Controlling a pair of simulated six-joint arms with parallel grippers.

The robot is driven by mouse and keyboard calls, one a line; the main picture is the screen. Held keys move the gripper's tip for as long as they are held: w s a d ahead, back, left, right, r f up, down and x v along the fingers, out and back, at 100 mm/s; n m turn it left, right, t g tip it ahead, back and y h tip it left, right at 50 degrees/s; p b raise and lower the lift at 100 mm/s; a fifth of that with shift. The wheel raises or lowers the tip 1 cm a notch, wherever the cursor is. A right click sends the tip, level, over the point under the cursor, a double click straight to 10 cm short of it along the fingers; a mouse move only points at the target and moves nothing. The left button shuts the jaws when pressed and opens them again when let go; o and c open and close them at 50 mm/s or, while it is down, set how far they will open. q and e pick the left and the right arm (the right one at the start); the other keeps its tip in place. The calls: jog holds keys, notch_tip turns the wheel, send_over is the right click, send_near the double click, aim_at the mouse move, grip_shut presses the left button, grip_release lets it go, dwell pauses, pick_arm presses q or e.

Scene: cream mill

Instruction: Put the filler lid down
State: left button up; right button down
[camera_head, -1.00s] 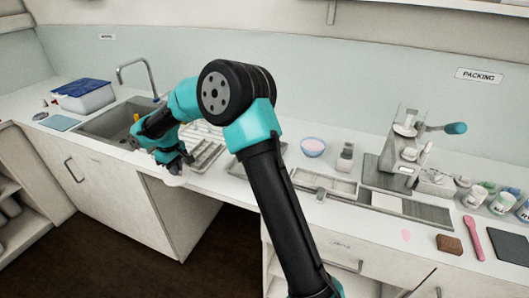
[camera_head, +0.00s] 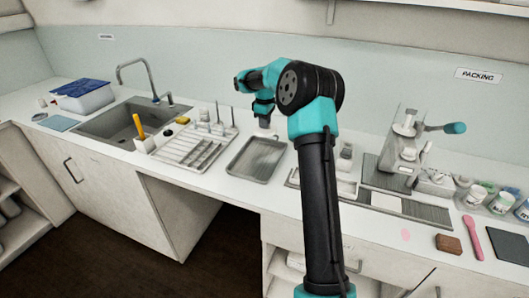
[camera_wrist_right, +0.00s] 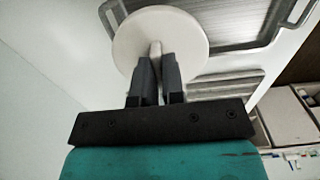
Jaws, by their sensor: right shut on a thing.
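The filler lid (camera_wrist_right: 135,38) is a white round disc with a short stem. My right gripper (camera_wrist_right: 158,75) is shut on that stem, and the disc shows whole beyond the fingertips in the right wrist view. In the head view my right gripper (camera_head: 264,110) is over the back of the counter, by the far edge of a grey metal tray (camera_head: 236,166). The lid (camera_head: 266,131) shows there only as a small pale shape under the fingers. I cannot tell whether it touches anything. My left gripper is out of view.
A drying rack (camera_head: 185,150) with upright pegs stands left of the tray, beside the sink (camera_head: 115,122). A press-like machine (camera_head: 405,145) with a teal-tipped handle stands to the right. My right arm hides part of the counter between them.

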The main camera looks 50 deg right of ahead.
jog(key=shift+f, duration=0.1)
jog(key=shift+f, duration=2.4)
jog(key=shift+f, duration=0.1)
jog(key=shift+f, duration=2.4)
jog(key=shift+f, duration=0.15)
jog(key=c, duration=1.2)
grip_release()
notch_tip(320, 180, up, 12)
jog(key=shift+r, duration=0.15)
